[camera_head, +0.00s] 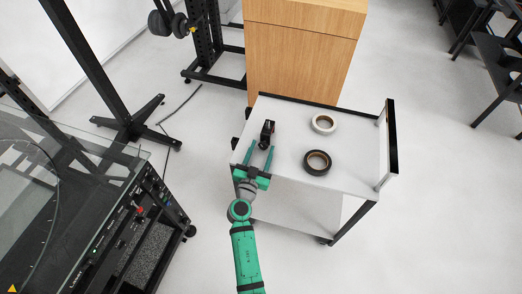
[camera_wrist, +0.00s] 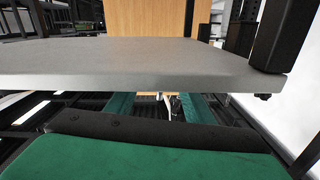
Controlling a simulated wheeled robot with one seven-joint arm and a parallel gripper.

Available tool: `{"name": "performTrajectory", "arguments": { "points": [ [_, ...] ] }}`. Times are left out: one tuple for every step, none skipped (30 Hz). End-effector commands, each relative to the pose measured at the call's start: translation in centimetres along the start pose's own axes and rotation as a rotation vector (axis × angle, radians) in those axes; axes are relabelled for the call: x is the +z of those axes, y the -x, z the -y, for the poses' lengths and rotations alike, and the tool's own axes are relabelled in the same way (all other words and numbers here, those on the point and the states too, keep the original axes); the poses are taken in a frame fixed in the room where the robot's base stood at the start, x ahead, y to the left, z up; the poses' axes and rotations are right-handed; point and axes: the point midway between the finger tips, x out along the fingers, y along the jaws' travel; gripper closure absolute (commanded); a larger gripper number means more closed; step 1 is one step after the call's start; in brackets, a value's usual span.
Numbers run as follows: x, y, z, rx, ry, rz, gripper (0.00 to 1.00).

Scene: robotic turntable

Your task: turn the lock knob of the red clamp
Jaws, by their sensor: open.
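The clamp (camera_head: 267,132) is a small dark object with a little red near its top. It stands on the white cart top near the left edge in the head view. The lock knob is too small to make out. My gripper (camera_head: 261,148) is open, its two green fingers pointing toward the clamp from the near side, apart from each other. I cannot tell whether they touch the clamp. In the wrist view my gripper's fingers (camera_wrist: 158,103) appear below the grey slab edge, with no clamp clearly visible between them.
The white cart (camera_head: 345,170) bears a white tape roll (camera_head: 324,124) and a black tape roll (camera_head: 317,162) right of the clamp. A wooden cabinet (camera_head: 298,60) stands behind it. A black upright handle (camera_head: 391,135) is on the right. A dark equipment case (camera_head: 125,235) is left.

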Motion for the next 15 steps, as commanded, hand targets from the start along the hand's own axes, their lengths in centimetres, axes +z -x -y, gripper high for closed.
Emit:
{"name": "performTrajectory", "arguments": {
  "points": [
    [0.01,0.01,-0.01,0.000,0.000,0.000,0.52],
    [0.01,0.01,-0.01,0.000,0.000,0.000,0.52],
    [0.01,0.02,-0.01,0.000,0.000,0.000,0.52],
    [0.01,0.02,-0.01,0.000,0.000,0.000,0.55],
    [0.01,0.02,-0.02,0.000,0.000,0.000,0.62],
    [0.01,0.02,-0.01,0.000,0.000,0.000,0.71],
    [0.02,0.03,-0.02,0.000,0.000,0.000,0.79],
    [0.01,0.03,-0.01,0.000,0.000,0.000,0.86],
    [0.02,0.03,-0.01,0.000,0.001,0.000,0.94],
    [0.02,0.03,-0.01,0.000,0.001,0.000,0.94],
    [0.02,0.04,-0.01,0.000,0.001,0.000,0.94],
    [0.02,0.04,-0.01,0.000,0.002,0.000,0.94],
    [0.02,0.04,-0.02,0.000,0.005,0.000,0.94],
    [0.02,0.04,-0.02,0.000,0.011,0.000,0.94],
    [0.02,0.04,-0.01,0.000,0.026,0.000,0.94]
  ]
}}
